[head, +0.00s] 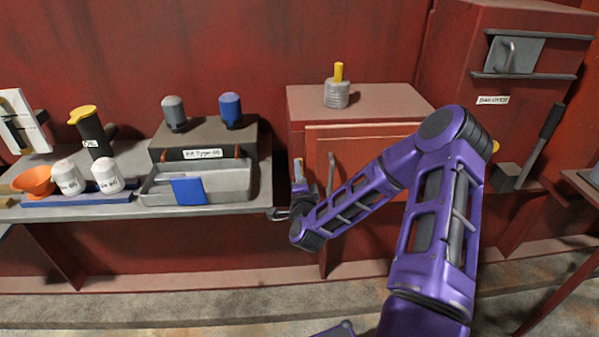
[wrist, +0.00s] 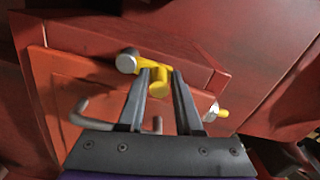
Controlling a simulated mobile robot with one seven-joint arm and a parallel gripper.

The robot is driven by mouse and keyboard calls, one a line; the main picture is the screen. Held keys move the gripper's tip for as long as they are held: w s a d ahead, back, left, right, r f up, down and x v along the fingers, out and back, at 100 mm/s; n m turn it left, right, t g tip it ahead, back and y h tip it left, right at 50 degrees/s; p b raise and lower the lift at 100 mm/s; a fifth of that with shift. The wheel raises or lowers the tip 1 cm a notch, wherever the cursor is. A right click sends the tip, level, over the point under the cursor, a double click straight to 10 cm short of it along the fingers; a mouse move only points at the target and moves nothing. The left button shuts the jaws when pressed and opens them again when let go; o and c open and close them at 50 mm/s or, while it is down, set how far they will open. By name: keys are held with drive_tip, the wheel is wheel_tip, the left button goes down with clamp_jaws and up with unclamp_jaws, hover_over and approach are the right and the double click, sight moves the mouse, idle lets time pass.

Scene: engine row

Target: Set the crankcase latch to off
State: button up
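The crankcase box's orange-red door (head: 355,150) stands at centre; it also fills the left of the wrist view (wrist: 60,85). A yellow latch handle with a grey round end (wrist: 128,62) sits at the door's edge in the wrist view. In the head view my gripper (head: 285,213) is small and partly hidden behind my arm.
The workbench with a grey tray (head: 210,182) stands left. A lever (head: 540,140) stands on the right. A grey can with a yellow top (head: 337,92) sits on the box.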

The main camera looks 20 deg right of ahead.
drive_tip(key=shift+o, duration=1.4)
drive_tip(key=p+v, duration=0.4)
drive_tip(key=v, duration=1.3)
drive_tip(key=shift+s, duration=0.25)
drive_tip(key=shift+r, duration=0.1)
